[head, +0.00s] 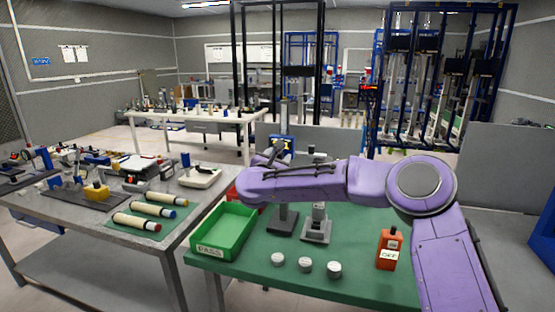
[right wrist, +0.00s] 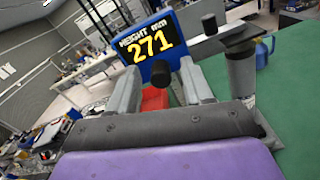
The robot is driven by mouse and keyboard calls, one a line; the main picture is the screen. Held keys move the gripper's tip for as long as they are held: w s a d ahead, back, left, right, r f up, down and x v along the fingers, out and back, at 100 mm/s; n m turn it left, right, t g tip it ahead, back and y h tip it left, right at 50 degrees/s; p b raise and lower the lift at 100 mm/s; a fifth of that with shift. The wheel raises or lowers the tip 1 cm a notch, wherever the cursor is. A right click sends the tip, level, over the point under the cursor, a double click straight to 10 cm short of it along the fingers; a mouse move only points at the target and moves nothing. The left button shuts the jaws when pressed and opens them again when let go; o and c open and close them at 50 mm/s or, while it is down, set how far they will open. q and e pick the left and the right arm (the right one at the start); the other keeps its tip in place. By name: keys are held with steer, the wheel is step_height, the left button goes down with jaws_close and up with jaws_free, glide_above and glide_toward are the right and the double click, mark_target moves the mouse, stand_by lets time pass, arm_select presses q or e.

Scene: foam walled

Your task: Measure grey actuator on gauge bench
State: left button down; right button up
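The gauge has a blue display (head: 283,143) and a dark base (head: 283,222) on the green bench. In the right wrist view its display (right wrist: 150,45) reads HEIGHT mm 271. My right gripper (head: 264,163) is in front of the gauge column, with the purple arm crossing from the right. In the right wrist view its fingers (right wrist: 160,85) stand apart; a dark cylindrical end shows between them, and I cannot tell what it belongs to. A grey upright cylinder (right wrist: 241,75) with a black top stands right of the fingers. I cannot tell which thing is the grey actuator. My left gripper is not in view.
A green PASS tray (head: 222,235) is at the bench's left. Three pale round pieces (head: 305,264) and an orange box (head: 388,250) marked OFF are in front. A grey table (head: 175,240) at left holds cream cylinders (head: 137,221) and tools.

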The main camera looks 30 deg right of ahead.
steer(key=shift+a, duration=0.15)
steer(key=b+v, duration=0.4)
steer(key=v, duration=0.6)
steer(key=shift+s, duration=0.2)
